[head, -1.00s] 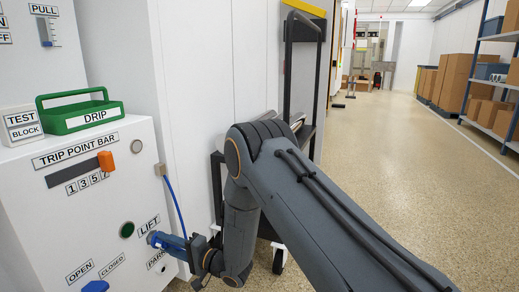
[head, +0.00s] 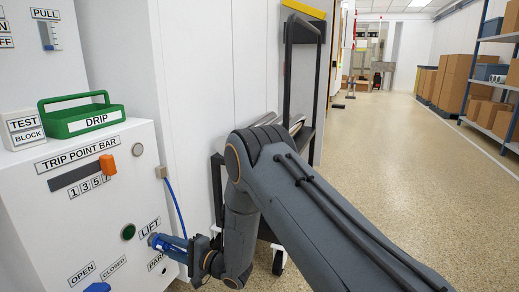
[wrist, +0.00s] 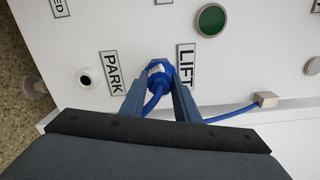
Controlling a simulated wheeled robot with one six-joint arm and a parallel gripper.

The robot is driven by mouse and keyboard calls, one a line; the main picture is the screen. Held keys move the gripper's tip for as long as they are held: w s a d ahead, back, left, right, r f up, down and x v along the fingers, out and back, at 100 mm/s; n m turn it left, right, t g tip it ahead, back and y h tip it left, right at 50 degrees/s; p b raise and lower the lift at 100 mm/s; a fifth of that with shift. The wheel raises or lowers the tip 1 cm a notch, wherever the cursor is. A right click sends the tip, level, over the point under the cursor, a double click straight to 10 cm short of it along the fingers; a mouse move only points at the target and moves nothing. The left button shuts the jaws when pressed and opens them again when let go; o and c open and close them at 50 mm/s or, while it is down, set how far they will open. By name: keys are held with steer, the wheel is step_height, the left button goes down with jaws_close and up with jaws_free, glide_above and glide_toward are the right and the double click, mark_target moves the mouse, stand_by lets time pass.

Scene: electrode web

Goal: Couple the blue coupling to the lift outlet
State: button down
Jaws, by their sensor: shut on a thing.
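The blue coupling (head: 160,241) is held between the fingers of my gripper (head: 177,245), just under the LIFT label (head: 150,227) on the white panel. In the wrist view, the coupling (wrist: 158,74) sits between the two fingertips, between the PARK label (wrist: 113,73) and the LIFT label (wrist: 186,68), at or very near the panel face. The lift outlet is hidden, apparently behind the coupling; I cannot tell whether the two are joined. A blue hose (wrist: 228,114) runs from the coupling to a small beige block (wrist: 267,99).
An open park port (wrist: 84,78) is beside the PARK label. A green round button (head: 128,232), an orange slider (head: 107,164) and a green drip tray (head: 85,119) are on the white cabinet. A dark cart (head: 290,140) stands behind my arm.

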steer(key=c, duration=1.3)
jaws_free()
steer(key=shift+d, duration=0.1)
steer(key=shift+p+v, duration=2)
steer(key=shift+v, duration=2.45)
